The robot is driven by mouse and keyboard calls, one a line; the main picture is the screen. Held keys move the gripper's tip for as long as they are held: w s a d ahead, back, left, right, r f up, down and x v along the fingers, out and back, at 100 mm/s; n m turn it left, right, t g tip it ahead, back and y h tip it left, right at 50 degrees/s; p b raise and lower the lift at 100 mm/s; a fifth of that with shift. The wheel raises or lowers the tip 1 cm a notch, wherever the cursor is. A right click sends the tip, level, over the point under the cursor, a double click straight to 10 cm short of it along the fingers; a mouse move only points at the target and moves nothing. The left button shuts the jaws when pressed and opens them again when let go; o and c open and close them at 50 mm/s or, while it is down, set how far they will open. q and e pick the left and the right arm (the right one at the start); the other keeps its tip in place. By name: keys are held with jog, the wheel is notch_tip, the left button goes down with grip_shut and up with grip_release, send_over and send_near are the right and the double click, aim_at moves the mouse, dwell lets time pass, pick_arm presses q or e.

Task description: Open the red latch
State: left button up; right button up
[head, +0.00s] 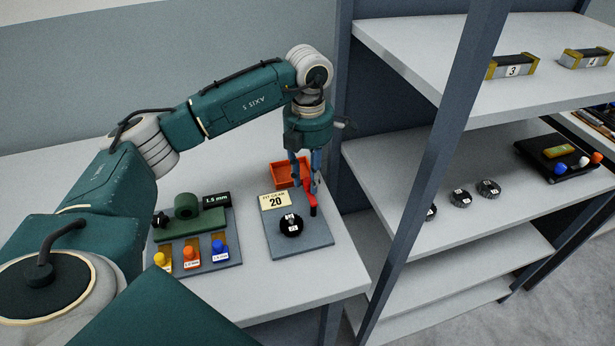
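The red latch (310,190) is a small red lever with a dark lower end, standing at the right edge of a grey plate (299,246) on the table. The plate also carries a yellow card (275,200) reading 20 and a black round piece (291,224) with white tags. My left gripper (308,184) points down at the latch from above. Its blue fingers stand apart, with the latch's upper part at the fingertips. I cannot tell whether they touch it. My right gripper is not in view.
An orange bin (279,177) stands just behind the plate. To the left is a board (227,264) with a green roller (186,206) and yellow, orange and blue knobbed pieces. A shelf rack (430,165) with a dark upright stands close on the right.

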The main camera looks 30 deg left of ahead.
aim_at(308, 180)
pick_arm(q)
jog(key=shift+o, duration=0.2)
jog(key=shift+r, duration=0.1)
notch_tip(308, 180, up, 12)
dwell(0.4)
dwell(0.5)
